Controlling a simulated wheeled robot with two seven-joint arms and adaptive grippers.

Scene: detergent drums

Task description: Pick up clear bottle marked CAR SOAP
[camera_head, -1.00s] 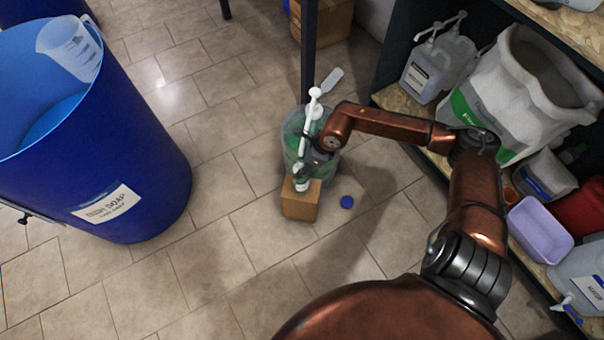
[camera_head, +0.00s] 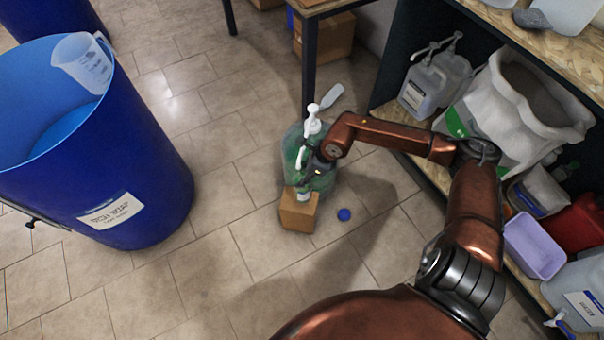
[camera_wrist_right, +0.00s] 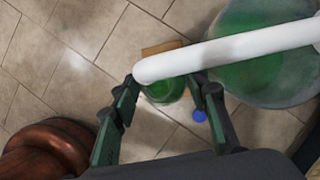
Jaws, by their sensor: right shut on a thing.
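My right gripper (camera_wrist_right: 163,94) is shut on a small clear bottle (camera_wrist_right: 166,92) with green contents. In the head view, this bottle (camera_head: 303,194) shows a pale label, too small to read, and stands at or just above a small cardboard box (camera_head: 299,213); I cannot tell if it touches. A large clear container of green liquid (camera_head: 322,180) stands on the floor right behind, with a white pump (camera_head: 313,125). The pump's white spout (camera_wrist_right: 225,52) reaches across above the small bottle in the right wrist view. My left gripper is not in view.
A blue cap (camera_head: 344,215) lies on the floor beside the box. A big blue drum (camera_head: 150,175) with a jug inside stands at left. A shelf (camera_head: 432,170) with a sack (camera_head: 525,105) and several containers is at right. Floor between drum and box is clear.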

